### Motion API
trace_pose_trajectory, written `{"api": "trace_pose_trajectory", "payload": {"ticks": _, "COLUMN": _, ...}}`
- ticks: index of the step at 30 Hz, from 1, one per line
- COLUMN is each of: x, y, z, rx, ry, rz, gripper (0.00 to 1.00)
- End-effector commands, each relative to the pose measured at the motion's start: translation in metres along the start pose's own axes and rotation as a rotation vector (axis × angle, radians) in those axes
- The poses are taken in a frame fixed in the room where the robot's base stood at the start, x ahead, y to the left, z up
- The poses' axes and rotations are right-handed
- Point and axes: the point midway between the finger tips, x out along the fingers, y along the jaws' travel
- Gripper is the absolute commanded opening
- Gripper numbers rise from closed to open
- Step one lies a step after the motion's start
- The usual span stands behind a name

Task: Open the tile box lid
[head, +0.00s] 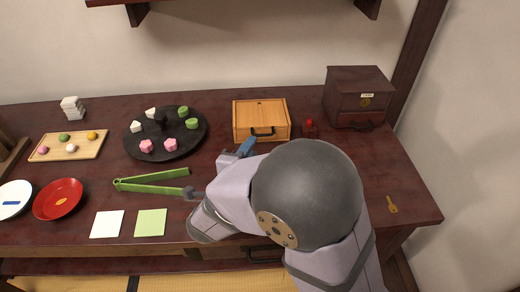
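The tile box, a light wooden box (265,112) with a black handle on its front, stands at the back of the table, right of centre. Its flat top looks closed. My gripper (238,154) is just in front of the box's lower left, with a blue part near the front edge. I cannot tell whether it touches the box. My arm hides most of the gripper, so its opening is not clear. I see nothing held in it.
A black round tray (135,146) with sweets is left of the box. A red-topped stamp (310,126) and a dark chest (345,85) are to the right. Green tongs (150,187) lie left of my arm. A brass key (392,204) lies at right.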

Motion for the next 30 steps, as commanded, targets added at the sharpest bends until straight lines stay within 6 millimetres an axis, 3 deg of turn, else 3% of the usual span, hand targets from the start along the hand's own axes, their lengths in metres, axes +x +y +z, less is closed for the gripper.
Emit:
{"api": "trace_pose_trajectory", "payload": {"ticks": 11, "x": 0.004, "y": 0.001, "z": -0.004, "rx": 0.023, "ry": 0.032, "rz": -0.020, "gripper": 0.25}}
{"api": "trace_pose_trajectory", "payload": {"ticks": 24, "x": 0.057, "y": 0.001, "z": -0.006, "rx": 0.022, "ry": 0.032, "rz": -0.019, "gripper": 0.25}}
{"api": "trace_pose_trajectory", "payload": {"ticks": 30, "x": 0.069, "y": 0.000, "z": -0.006, "rx": 0.021, "ry": 0.029, "rz": -0.019, "gripper": 0.25}}
